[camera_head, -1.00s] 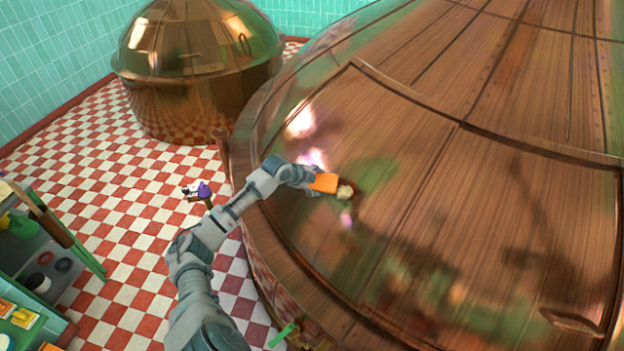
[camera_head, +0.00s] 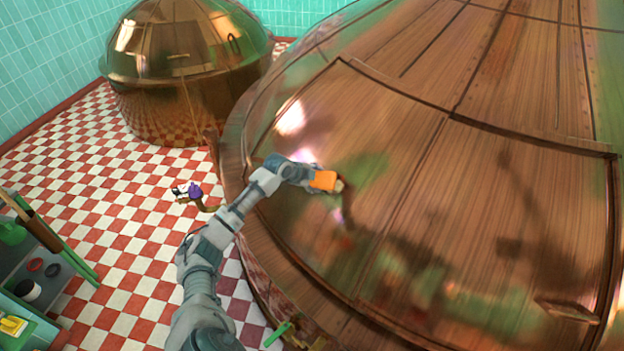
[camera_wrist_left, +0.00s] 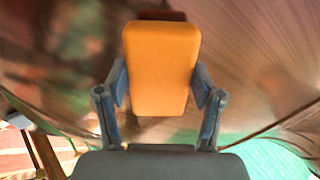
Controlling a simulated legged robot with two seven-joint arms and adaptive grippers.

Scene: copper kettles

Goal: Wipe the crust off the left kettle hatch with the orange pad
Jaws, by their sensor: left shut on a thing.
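My left gripper (camera_head: 309,176) is shut on the orange pad (camera_head: 323,181), out over the left part of the big copper kettle's hatch (camera_head: 400,140). In the left wrist view the pad (camera_wrist_left: 161,65) stands upright between the two fingers, its far end close to the brown copper surface. A small pale bit of crust (camera_head: 340,186) shows at the pad's right edge; the rest of it is hidden behind the pad. I cannot tell whether the pad touches the copper. My right gripper is not in view.
A smaller copper kettle (camera_head: 188,70) stands at the back left. A purple-and-white item (camera_head: 190,191) is low beside the big kettle. A cart with tools (camera_head: 35,265) is at the left. A handle (camera_head: 568,311) sits on the hatch at lower right.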

